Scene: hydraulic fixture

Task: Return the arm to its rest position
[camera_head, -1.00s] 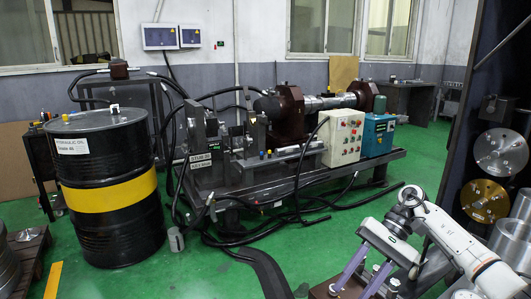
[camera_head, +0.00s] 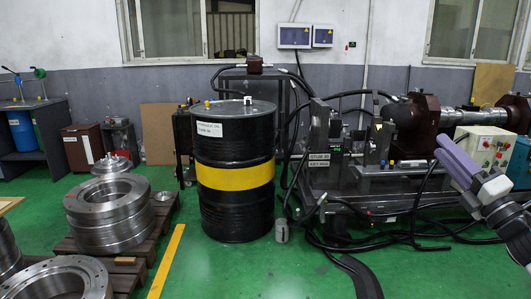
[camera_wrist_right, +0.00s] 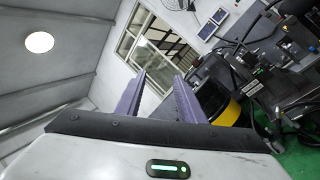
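My right gripper (camera_head: 449,150) comes in at the right edge of the head view, its purple fingers raised and pointing up to the left, in front of the hydraulic test rig. In the right wrist view, the two purple fingers of the right gripper (camera_wrist_right: 160,84) stand apart with nothing between them. My grey-white right arm (camera_head: 515,228) shows only in part; the rest is cut off by the picture edge. My left gripper and arm are not in view.
A black drum with a yellow band (camera_head: 236,178) stands in the middle. The test rig (camera_head: 345,180), with hoses on the floor, is to its right. Steel rings (camera_head: 110,190) lie on pallets at left. Green floor (camera_head: 230,265) is clear in front of the drum.

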